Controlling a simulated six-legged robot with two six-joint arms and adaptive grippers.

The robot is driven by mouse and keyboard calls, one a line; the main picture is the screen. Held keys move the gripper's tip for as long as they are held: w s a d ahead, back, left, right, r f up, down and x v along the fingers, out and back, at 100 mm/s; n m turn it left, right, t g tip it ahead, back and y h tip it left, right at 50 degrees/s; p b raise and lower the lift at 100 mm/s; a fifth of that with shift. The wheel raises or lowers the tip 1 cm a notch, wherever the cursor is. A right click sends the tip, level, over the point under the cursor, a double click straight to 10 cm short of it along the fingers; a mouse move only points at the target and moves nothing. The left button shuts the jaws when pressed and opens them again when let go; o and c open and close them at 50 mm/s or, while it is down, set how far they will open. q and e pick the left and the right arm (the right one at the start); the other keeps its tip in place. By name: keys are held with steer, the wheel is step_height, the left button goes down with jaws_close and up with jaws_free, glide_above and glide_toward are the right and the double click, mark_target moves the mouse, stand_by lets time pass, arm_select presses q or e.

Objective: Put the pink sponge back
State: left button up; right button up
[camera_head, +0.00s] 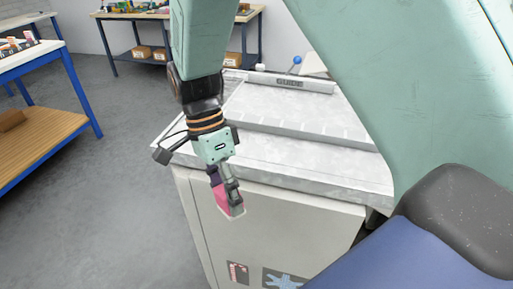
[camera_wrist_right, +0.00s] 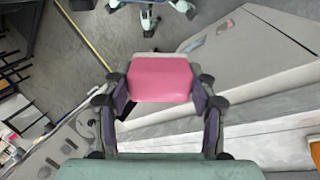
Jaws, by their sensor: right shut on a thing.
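The pink sponge (camera_head: 222,196) is held in my right gripper (camera_head: 227,192), in front of the grey cabinet's near side and just below its top edge. In the right wrist view the sponge (camera_wrist_right: 161,79) sits between the two fingers, with a pale grey layer along its far edge. My right gripper (camera_wrist_right: 160,105) is shut on it. The sponge looks clear of the cabinet, though the exact gap is hard to tell. My left gripper is not in view.
The grey cabinet (camera_head: 285,228) has a light worktop (camera_head: 280,151) with a raised ledge and a long bar (camera_head: 291,82) at its back. Blue-legged benches stand at the left (camera_head: 40,58) and at the back (camera_head: 118,17). The floor (camera_head: 110,190) left of the cabinet is clear.

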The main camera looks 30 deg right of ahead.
steer(key=w+d+r+n+t+p, duration=0.2)
steer(key=w+d+r+n, duration=0.2)
steer(key=w+d, duration=0.25)
steer(key=w+d+r+n+t+p, duration=0.2)
steer(key=w+d+r+n, duration=0.25)
steer(key=d, duration=0.35)
steer(key=shift+m, duration=0.25)
steer(key=f, duration=0.5)
steer(key=shift+a+f+b, duration=0.25)
steer(key=shift+b, duration=0.1)
steer(key=shift+w+d+f, duration=0.1)
steer(key=shift+f, duration=0.5)
step_height(320, 180, down, 3)
steer(key=shift+f, duration=0.2)
steer(key=o, duration=1)
steer(key=shift+r, duration=0.1)
